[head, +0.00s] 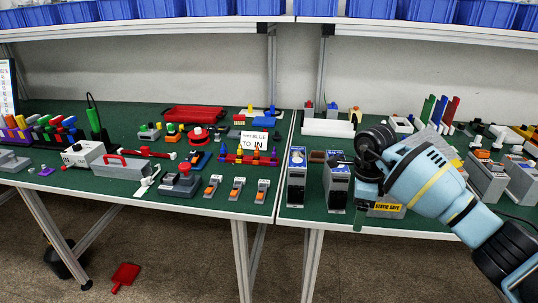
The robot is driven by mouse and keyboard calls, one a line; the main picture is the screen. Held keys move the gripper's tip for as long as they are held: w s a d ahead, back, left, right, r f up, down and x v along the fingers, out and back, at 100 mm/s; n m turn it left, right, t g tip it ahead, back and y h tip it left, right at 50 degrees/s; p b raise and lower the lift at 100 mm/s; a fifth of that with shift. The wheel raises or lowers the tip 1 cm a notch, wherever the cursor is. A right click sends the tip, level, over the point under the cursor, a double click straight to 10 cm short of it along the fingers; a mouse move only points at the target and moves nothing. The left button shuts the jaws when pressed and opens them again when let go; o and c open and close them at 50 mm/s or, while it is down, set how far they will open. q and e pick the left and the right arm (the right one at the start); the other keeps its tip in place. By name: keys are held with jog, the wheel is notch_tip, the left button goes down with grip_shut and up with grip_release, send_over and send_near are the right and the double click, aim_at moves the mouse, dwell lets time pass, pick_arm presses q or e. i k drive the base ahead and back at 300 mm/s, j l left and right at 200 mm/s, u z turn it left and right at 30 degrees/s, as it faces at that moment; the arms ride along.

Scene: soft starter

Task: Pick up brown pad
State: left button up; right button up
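A small brown pad (317,156) lies on the green table top, in the gap between two upright grey and black boxes, the left box (297,180) and the right box (337,187). My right gripper (344,161) comes in from the right over the right box, with its dark tip a little right of the pad. It seems apart from the pad. The arm hides part of the right box, and I cannot make out both fingers. My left gripper is not in view.
A white block (328,127) stands behind the pad. The left table holds many small parts, including a red tray (193,114). Blue bins (210,7) line the shelf above.

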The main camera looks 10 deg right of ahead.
aim_at(314, 156)
jog(key=i+l+u, duration=0.1)
jog(key=u, duration=1.25)
jog(key=i+l+u, duration=0.1)
jog(key=l+u, duration=0.7)
jog(key=l+z, duration=0.4)
jog(key=i+l+z, duration=0.1)
jog(key=z, duration=0.3)
jog(key=l+z, duration=0.15)
jog(key=z, duration=0.2)
jog(key=i+l+z, duration=0.1)
jog(key=z, duration=0.25)
jog(key=i+l+z, duration=0.1)
jog(key=z, duration=0.25)
